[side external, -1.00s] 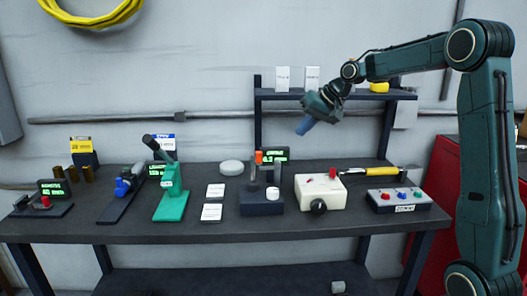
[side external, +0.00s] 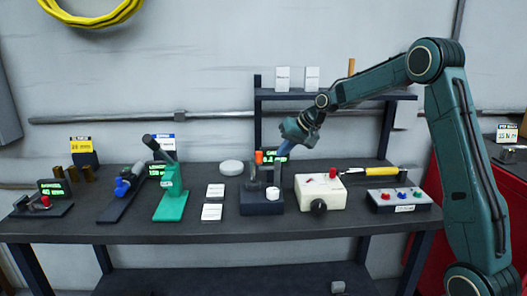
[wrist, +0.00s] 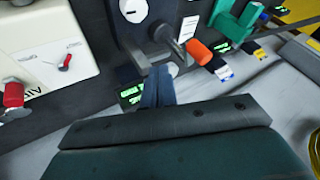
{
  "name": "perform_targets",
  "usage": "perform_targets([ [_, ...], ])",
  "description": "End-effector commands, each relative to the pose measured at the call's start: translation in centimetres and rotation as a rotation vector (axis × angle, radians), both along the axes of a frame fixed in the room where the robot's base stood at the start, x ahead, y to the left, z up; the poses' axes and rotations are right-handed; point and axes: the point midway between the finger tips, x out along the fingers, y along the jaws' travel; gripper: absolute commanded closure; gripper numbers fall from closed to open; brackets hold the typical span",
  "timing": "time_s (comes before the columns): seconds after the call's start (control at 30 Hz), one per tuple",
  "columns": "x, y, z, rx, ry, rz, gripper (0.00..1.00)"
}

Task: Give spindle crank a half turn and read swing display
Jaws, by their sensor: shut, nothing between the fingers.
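A dark unit (side external: 261,207) with an upright post and an orange-handled crank (side external: 258,157) stands mid-table. It looks like the spindle crank, and its orange grip shows in the wrist view (wrist: 198,51). A green-lit display (side external: 268,157) stands behind it, partly hidden by the crank and my fingers; its text is too small to read. It also shows in the wrist view (wrist: 131,94). My gripper (side external: 284,149) is shut and empty, its blue fingers pointing down beside the crank, above and right of the unit. In the wrist view the fingers (wrist: 158,85) appear apart from the orange grip.
A cream box (side external: 322,190) with a black knob and red pointer stands right of the unit. A button box (side external: 399,200) and yellow-handled tool (side external: 380,171) lie farther right. A green lever device (side external: 171,195) and white cards (side external: 212,212) are left. A shelf (side external: 340,96) hangs behind.

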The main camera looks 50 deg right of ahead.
Motion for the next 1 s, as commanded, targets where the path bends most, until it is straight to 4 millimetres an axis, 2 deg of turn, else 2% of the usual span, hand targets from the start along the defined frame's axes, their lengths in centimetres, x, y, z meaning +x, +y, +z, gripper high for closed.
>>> perform_targets([
  [0.1,1.1,1.4,0.1,-0.002,-0.002,0.005,1.0],
  [0.3,2.1,2.7,0.1,0.0,-0.001,0.002,1.0],
  [0.83,2.5,3.2,0.1,0.0,-0.001,-0.004,1.0],
  [1.0,2.5,3.7,0.2,0.0,-0.001,-0.053,1.0],
])
